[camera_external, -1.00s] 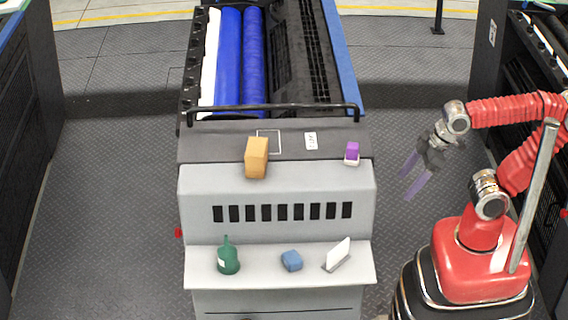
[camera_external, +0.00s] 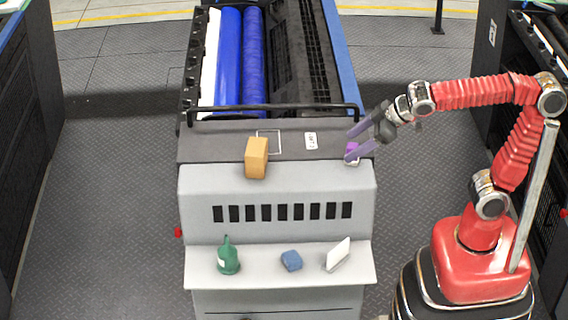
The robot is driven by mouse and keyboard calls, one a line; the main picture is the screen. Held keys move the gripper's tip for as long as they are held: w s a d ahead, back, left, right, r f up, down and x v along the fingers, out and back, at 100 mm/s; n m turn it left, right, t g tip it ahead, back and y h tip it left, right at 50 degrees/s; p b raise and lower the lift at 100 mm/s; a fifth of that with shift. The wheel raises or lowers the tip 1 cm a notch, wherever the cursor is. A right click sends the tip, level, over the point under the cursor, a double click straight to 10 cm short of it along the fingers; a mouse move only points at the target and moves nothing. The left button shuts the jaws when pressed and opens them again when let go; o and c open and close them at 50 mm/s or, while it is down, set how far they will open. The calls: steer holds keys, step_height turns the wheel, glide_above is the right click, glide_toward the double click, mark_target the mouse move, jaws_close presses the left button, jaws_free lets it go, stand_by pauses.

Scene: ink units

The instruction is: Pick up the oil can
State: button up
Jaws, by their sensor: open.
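The oil can (camera_external: 228,258) is dark green with a pointed spout and a pale label. It stands upright at the left end of the light grey shelf (camera_external: 263,281) on the front of the machine. My gripper (camera_external: 350,144) is open, with two purple-grey fingers pointing left. It is above the right side of the machine's dark top, up and to the right of the oil can and well apart from it. One finger partly covers a small purple and white object (camera_external: 351,160); I cannot tell whether they touch.
A blue block (camera_external: 291,260) and a tilted white card-like piece (camera_external: 337,254) are on the shelf right of the can. An orange box (camera_external: 256,158) stands on the machine's top edge. A black rail (camera_external: 270,108) crosses behind it. The shelf is bare between can and blue block.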

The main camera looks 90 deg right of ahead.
steer(key=w+d+r+t, duration=0.1)
steer(key=w+r+t, duration=0.2)
steer(key=w, duration=1.1)
steer(key=n+t+y, duration=0.2)
steer(key=n+y, duration=0.2)
steer(key=y, duration=0.1)
glide_above(232, 246)
steer(key=w, duration=0.3)
step_height(232, 246, down, 9)
steer(key=f, duration=2.3)
steer(key=shift+s+a+f, duration=0.15)
steer(key=shift+s+a, duration=0.1)
steer(key=shift+s, duration=0.05)
steer(key=shift+f, duration=0.1)
steer(key=shift+f, duration=1.65)
steer(key=shift+f, duration=0.15)
